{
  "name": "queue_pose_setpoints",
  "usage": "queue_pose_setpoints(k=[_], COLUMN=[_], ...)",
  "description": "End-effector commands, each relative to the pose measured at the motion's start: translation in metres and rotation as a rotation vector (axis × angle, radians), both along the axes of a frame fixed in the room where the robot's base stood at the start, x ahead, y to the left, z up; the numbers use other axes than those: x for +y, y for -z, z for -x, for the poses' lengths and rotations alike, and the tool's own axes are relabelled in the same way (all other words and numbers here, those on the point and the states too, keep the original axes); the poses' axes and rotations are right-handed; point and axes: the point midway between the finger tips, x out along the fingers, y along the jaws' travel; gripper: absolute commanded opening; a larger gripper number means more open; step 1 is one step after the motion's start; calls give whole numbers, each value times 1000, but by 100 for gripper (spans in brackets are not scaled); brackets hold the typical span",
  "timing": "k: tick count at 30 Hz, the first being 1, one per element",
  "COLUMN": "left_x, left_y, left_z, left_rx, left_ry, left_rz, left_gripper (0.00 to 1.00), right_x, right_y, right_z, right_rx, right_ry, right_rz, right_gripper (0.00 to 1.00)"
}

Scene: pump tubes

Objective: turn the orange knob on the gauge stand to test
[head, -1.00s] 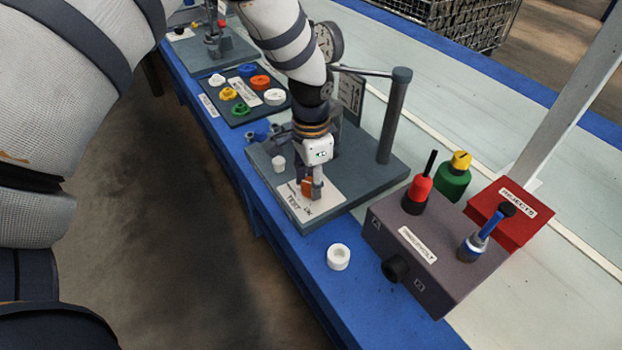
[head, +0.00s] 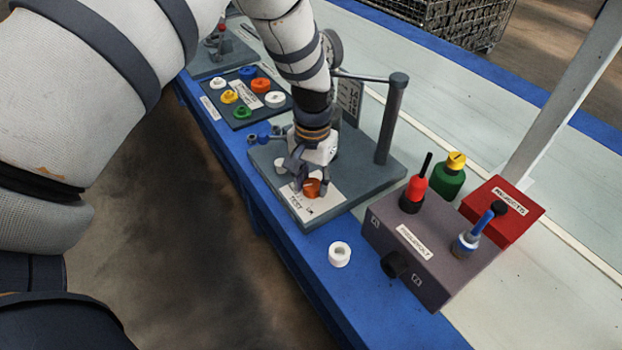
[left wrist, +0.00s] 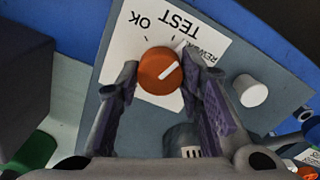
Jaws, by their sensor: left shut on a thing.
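The gauge stand (head: 372,185) is a grey plate with a post on the blue-edged bench. Its orange knob (head: 312,188) sits on a white label plate (head: 325,206). In the left wrist view the orange knob (left wrist: 158,68) has a white pointer line slanting up and right, toward the side of the REWORK label (left wrist: 203,50). The TEST label (left wrist: 180,20) and OK label (left wrist: 150,20) are above it. My left gripper (head: 311,186) is shut on the orange knob, one finger on each side of it in the wrist view (left wrist: 158,80). My right gripper is not in view.
A white ring (head: 339,254) lies on the bench in front of the stand. A grey box (head: 432,240) with red and blue levers and a red box (head: 505,212) stand to the right. A tray of coloured rings (head: 247,115) is behind left. A white peg (left wrist: 250,90) stands near the knob.

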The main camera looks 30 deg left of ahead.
Motion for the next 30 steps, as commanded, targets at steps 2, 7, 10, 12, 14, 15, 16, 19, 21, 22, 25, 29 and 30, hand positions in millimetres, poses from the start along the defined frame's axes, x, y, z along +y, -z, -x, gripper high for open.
queue_pose_setpoints(k=[2, 7, 10, 12, 14, 15, 16, 19, 21, 22, 25, 29, 30], left_x=[0, 0, 0, 0, 0, 0, 0, 0, 0, 0, 0, 0, 0], left_y=[0, 0, 0, 1, 1, 1, 1, 1, 1, 1, 2, 2, 2], left_z=[1, 0, 1, 1, 1, 1, 1, 1, 1, 1, 1, 1, 1], left_rx=[1, 1, 1, 2, 2, 3, 3, 3, 4, 4, 4, 5, 5], left_ry=[-56, -169, -220, -249, -269, -280, -287, -307, -314, -317, -320, -321, -321], left_rz=[-1, -1, -1, -1, 0, 0, 0, 0, 0, 0, 0, 0, 0], left_gripper=[6, 6, 6, 6, 6, 6, 6, 6, 6, 6, 6, 6, 6], right_x=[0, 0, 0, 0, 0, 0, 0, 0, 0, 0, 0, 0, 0], right_y=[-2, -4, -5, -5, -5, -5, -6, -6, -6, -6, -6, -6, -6], right_z=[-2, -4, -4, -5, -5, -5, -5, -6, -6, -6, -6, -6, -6], right_rx=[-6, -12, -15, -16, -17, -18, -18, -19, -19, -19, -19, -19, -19], right_ry=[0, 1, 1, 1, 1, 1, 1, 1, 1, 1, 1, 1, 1], right_rz=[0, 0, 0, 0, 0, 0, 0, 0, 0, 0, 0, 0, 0], right_gripper=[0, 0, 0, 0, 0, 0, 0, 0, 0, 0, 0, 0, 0])
